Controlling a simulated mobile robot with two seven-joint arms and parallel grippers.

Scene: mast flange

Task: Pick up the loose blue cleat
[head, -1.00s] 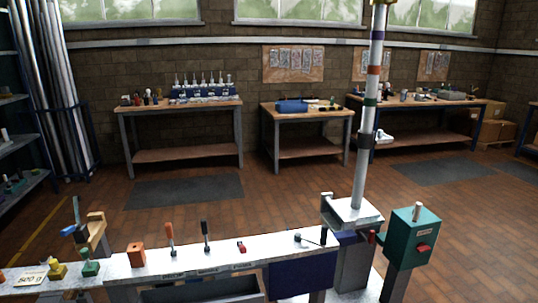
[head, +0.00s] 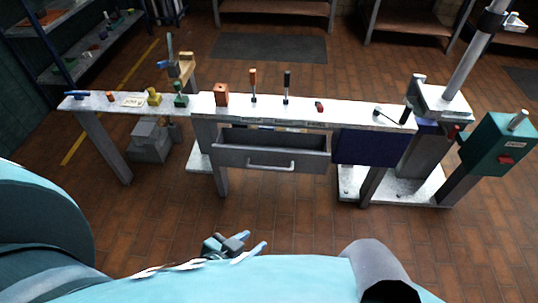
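A small blue piece with a bar-like top, which looks like the blue cleat (head: 76,95), lies at the far left end of the long pale bench (head: 360,116). My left gripper (head: 254,243) is low at the bottom centre, in front of the bench and well away from the blue piece. Its two fingers look apart, with nothing seen between them. My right gripper is not in view.
On the bench stand an orange block (head: 222,95), green (head: 180,95) and yellow (head: 154,97) pieces, upright levers and a small red piece (head: 319,107). A grey drawer (head: 272,153) sticks out in front. A mast (head: 468,65) and teal box (head: 498,143) stand at right.

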